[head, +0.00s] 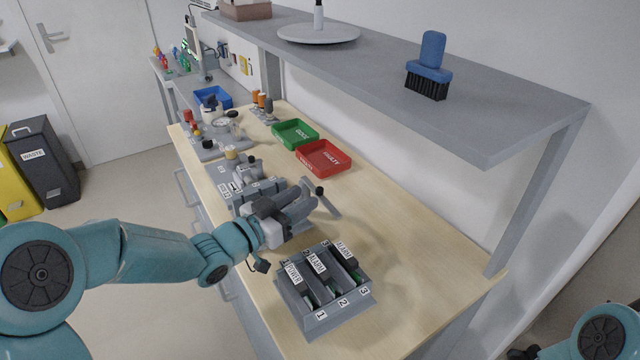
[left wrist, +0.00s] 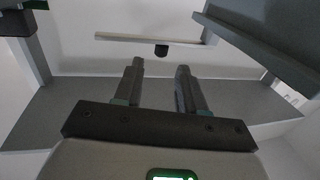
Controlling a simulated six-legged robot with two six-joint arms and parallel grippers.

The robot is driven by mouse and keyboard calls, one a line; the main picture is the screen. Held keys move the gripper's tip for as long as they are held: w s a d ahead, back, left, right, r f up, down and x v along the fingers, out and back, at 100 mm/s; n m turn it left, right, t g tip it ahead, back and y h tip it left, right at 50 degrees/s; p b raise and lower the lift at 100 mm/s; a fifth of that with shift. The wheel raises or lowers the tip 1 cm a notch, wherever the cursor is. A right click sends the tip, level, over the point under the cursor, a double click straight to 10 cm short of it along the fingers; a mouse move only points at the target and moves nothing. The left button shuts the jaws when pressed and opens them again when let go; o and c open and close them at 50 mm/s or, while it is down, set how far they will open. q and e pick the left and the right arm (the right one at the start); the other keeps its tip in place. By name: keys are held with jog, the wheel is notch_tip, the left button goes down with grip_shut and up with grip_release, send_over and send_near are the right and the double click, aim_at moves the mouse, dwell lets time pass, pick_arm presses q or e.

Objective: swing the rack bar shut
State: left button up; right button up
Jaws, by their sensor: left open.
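The grey rack (head: 325,318) stands on the wooden bench, with several labelled modules in its numbered slots. The rack bar (head: 330,205), a thin grey bar with a black knob (head: 319,190), stands out beyond the rack's far side, away from the slot fronts. It also shows in the left wrist view (left wrist: 130,38), with its knob (left wrist: 161,50) ahead of the fingers. My left gripper (head: 308,200) is open, close to the bar in the head view. In the wrist view the bar and knob lie beyond the fingertips (left wrist: 160,68), apart from them.
A red tray (head: 323,143) and a green tray (head: 296,121) lie at the back of the bench. A grey shelf (head: 400,75) overhangs the rear, with a blue brush (head: 431,60) on it. The bench right of the rack is clear.

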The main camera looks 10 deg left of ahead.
aim_at(316, 190)
pick_arm(q)
jog(key=x, duration=0.6)
jog(key=shift+w+f+p, duration=0.1)
jog(key=shift+p, duration=0.25)
grip_shut()
